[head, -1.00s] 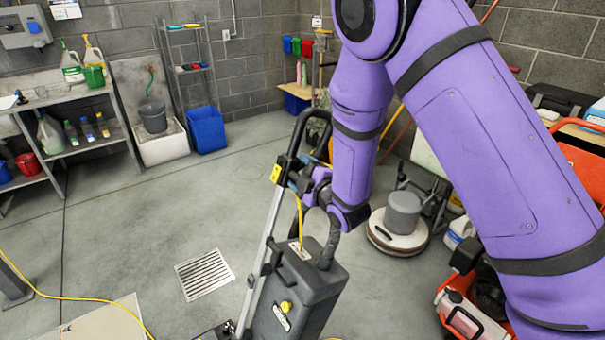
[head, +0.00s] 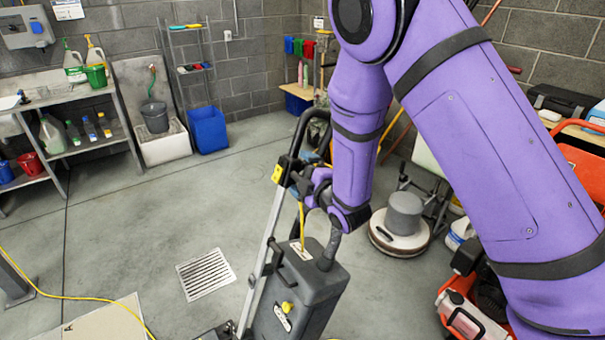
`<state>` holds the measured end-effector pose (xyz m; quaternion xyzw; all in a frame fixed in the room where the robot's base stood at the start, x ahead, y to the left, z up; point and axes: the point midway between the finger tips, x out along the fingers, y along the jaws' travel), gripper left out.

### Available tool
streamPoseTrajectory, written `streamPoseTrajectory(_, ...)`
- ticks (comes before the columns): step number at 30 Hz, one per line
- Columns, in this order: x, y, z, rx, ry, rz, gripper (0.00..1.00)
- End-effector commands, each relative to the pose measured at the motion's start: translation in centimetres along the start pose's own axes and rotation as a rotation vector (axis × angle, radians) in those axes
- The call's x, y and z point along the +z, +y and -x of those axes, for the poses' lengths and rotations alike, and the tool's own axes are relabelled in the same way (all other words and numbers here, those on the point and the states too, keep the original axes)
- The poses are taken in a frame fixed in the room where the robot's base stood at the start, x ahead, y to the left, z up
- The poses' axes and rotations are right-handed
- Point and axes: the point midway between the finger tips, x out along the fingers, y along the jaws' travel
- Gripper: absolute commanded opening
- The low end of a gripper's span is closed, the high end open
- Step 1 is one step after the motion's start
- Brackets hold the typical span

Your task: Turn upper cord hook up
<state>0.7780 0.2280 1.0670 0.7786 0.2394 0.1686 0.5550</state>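A dark grey upright cleaning machine (head: 297,290) with a long handle stands at the bottom centre of the head view. A black loop grip (head: 304,125) tops the handle, and a yellow part (head: 277,173) sits on the handle's left side. A yellow cord (head: 301,225) hangs down from the handle to the top of the machine body. My gripper (head: 300,183) is at the upper handle, just below the loop. My purple wrist covers much of that spot. I cannot make out the upper cord hook clearly, nor whether my fingers touch it or are closed.
A floor scrubber (head: 400,225) and orange equipment (head: 465,310) stand to the right. A floor drain (head: 205,274) lies left of the machine. A blue bin (head: 208,130) and shelves stand at the back left. The floor left of the machine is mostly clear.

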Motion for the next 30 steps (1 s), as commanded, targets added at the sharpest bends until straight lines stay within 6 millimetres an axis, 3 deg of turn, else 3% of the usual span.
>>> streamPoseTrajectory(10, 0.0, 0.1, 0.8, 0.002, 0.000, -0.001, 0.96)
streamPoseTrajectory(24, 0.0, 0.0, 8.8, 0.000, -0.001, -0.001, 0.96)
streamPoseTrajectory(30, 0.0, 0.0, 10.5, 0.001, 0.000, -0.001, 0.96)
